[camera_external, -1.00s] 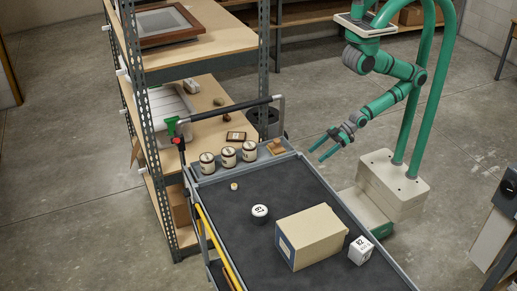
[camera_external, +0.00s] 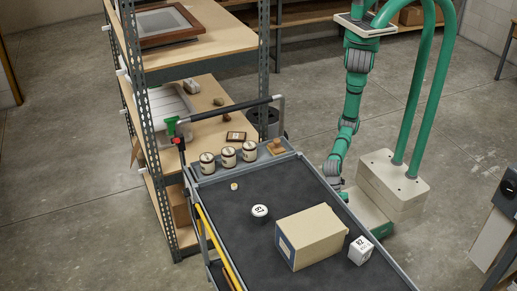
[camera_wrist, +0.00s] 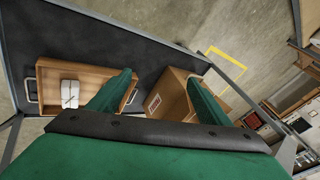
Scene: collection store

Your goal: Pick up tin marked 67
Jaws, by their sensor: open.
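The tin marked 67 (camera_external: 260,212) is a short round tin with a white top and dark side. It stands on the dark top of the cart (camera_external: 225,200), left of a cardboard box. My gripper (camera_external: 341,194) hangs low just beyond the cart's right edge, apart from the tin, and the rim partly hides it. In the wrist view my gripper (camera_wrist: 160,77) has its two green fingers spread with nothing held between them. The tin does not show in the wrist view.
A cardboard box (camera_external: 311,236) and a white cube marked 82 (camera_external: 361,250) stand on the cart. Several lidded jars (camera_external: 228,157) line its far end. The wrist view shows a wooden tray (camera_wrist: 85,90) and a brown box (camera_wrist: 170,97) on a dark surface.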

